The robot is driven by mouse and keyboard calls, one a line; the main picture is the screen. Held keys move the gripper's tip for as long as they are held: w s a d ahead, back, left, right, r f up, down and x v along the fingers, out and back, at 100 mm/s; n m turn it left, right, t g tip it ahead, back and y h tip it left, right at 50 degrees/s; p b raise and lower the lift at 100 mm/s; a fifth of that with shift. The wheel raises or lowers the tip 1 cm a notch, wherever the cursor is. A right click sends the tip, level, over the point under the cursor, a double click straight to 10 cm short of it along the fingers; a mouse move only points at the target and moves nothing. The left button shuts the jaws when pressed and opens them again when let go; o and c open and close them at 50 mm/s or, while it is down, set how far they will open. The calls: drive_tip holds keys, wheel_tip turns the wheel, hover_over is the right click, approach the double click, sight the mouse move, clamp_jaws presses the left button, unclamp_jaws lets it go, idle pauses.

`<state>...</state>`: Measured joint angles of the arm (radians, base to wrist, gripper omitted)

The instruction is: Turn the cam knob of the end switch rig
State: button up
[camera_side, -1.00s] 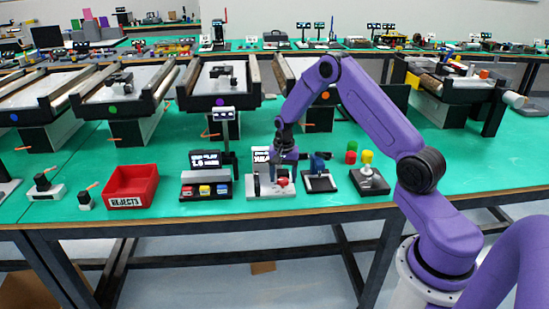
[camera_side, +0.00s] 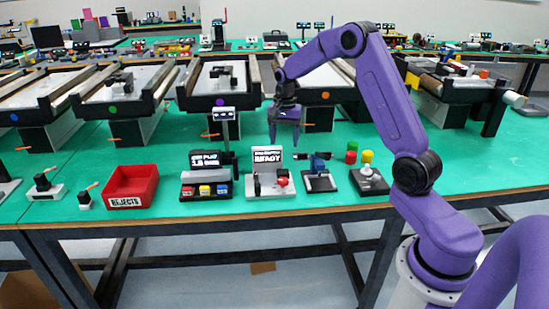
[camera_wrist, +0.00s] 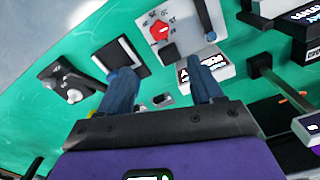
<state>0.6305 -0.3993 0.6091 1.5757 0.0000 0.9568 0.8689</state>
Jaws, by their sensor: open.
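The end switch rig (camera_side: 254,188) is a light grey unit near the front edge of the bench. Its upright display (camera_side: 267,157) reads READY. The red cam knob (camera_side: 282,182) is on the rig's right side. In the wrist view the red knob (camera_wrist: 160,31) sits on a light plate with small marks around it, beside a dark lever (camera_wrist: 203,18). My gripper (camera_side: 285,144) hangs above and behind the rig, pointing down, clear of it. In the wrist view its two dark fingers (camera_wrist: 162,80) are apart with nothing held between them.
Left of the rig stands a button box (camera_side: 206,191) with a display, then a red REJECTS bin (camera_side: 132,186). Right of it are a black stand with a blue part (camera_side: 319,178) and a joystick box (camera_side: 369,181). Mini conveyors (camera_side: 220,84) line the back.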

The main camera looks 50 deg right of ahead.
drive_tip(key=s+a+r+n, duration=0.3)
drive_tip(key=s+a+n, duration=0.2)
drive_tip(key=a, duration=0.5)
drive_tip(key=s+a+r+n, duration=0.3)
drive_tip(key=s+a+n, duration=0.3)
drive_tip(key=a, duration=0.3)
drive_tip(key=shift+s+a+r, duration=0.35)
drive_tip(key=shift+s+r, duration=0.05)
drive_tip(key=shift+s, duration=0.1)
drive_tip(key=s+a+n, duration=0.3)
drive_tip(key=s+n, duration=1.1)
drive_tip(key=s, duration=0.9)
drive_tip(key=shift+s+f, duration=0.35)
drive_tip(key=shift+f, duration=0.1)
